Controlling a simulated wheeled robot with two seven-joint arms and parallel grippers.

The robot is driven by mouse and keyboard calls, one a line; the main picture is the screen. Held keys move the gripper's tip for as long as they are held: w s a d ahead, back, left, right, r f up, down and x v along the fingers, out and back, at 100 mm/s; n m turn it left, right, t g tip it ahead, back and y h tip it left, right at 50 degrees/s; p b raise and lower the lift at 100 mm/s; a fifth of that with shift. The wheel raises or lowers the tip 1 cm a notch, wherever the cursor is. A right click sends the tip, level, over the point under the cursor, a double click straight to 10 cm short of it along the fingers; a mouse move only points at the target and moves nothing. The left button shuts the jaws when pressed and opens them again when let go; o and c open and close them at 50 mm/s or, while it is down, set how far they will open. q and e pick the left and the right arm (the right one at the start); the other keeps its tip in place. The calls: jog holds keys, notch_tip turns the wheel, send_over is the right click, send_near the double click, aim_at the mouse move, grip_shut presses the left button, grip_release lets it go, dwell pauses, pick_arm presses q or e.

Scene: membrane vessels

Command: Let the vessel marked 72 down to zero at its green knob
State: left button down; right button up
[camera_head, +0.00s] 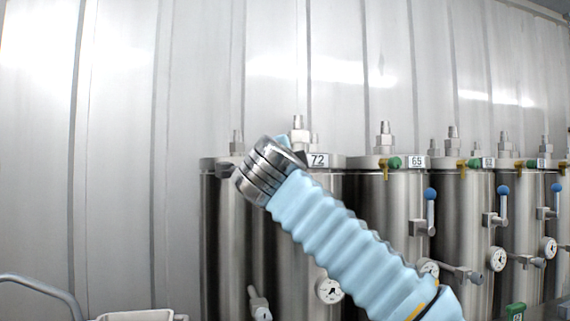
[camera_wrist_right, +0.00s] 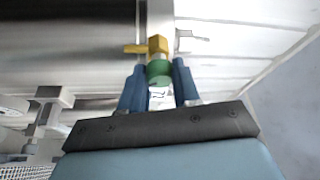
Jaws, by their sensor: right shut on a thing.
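The vessel marked 72 (camera_head: 225,250) is a steel cylinder at the left end of the row, with its number plate (camera_head: 317,160) on the top rim. My right arm crosses in front of it, the wrist at its top. In the right wrist view its green knob (camera_wrist_right: 158,70) sits below a brass fitting (camera_wrist_right: 157,46). My right gripper (camera_wrist_right: 158,78) is shut on the green knob, one blue finger on each side. The head view hides this knob behind my wrist. The vessel's gauge (camera_head: 329,290) shows below my arm; its needle is too small to read. My left gripper is out of view.
More vessels stand to the right, the nearest marked 65 (camera_head: 415,162) with its own green knob (camera_head: 394,163). Blue-handled valves (camera_head: 430,194) and gauges (camera_head: 498,259) stick out from their fronts. A panelled wall (camera_head: 120,150) closes the back. A grey curved rail (camera_head: 45,285) is at lower left.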

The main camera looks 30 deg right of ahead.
jog(key=m+g, duration=0.1)
jog(key=m, duration=0.3)
jog(key=shift+m+g+y, duration=0.4)
dwell(0.4)
jog(key=o, duration=1.1)
jog(key=shift+r, duration=0.1)
jog(key=shift+c, duration=0.2)
jog(key=shift+s, duration=0.1)
jog(key=b+v, duration=0.1)
jog(key=v, duration=1.2)
jog(key=shift+s+a+r, duration=0.15)
jog(key=shift+s+a, duration=0.05)
jog(key=shift+s, duration=0.1)
